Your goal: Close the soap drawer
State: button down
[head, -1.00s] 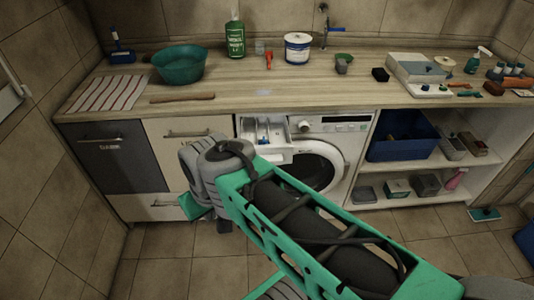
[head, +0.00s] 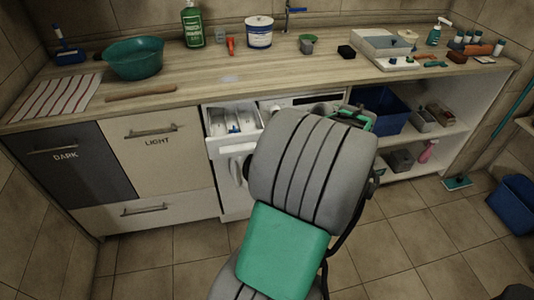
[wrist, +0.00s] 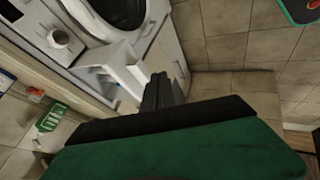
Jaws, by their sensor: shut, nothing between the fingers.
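The white soap drawer (head: 234,122) is pulled out of the upper left of the washing machine (head: 235,197), its compartments showing from above. In the wrist view the drawer (wrist: 104,82) sticks out beside the dial (wrist: 60,38), left of my gripper. My gripper (wrist: 160,84) shows there as dark fingers, shut and empty, close to the drawer's outer end; I cannot tell whether they touch it.
The wooden worktop (head: 180,92) runs above, with a green basin (head: 133,58) and a green bottle (head: 192,25). Left are the dark (head: 68,164) and light (head: 158,155) laundry fronts. Right are open shelves with a blue bin (head: 385,112). The tiled floor in front is clear.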

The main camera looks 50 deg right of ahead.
jog(key=w+d+f+p, duration=0.1)
jog(key=w+d+f, duration=0.1)
jog(key=w+f, duration=0.5)
jog(key=shift+w, duration=0.75)
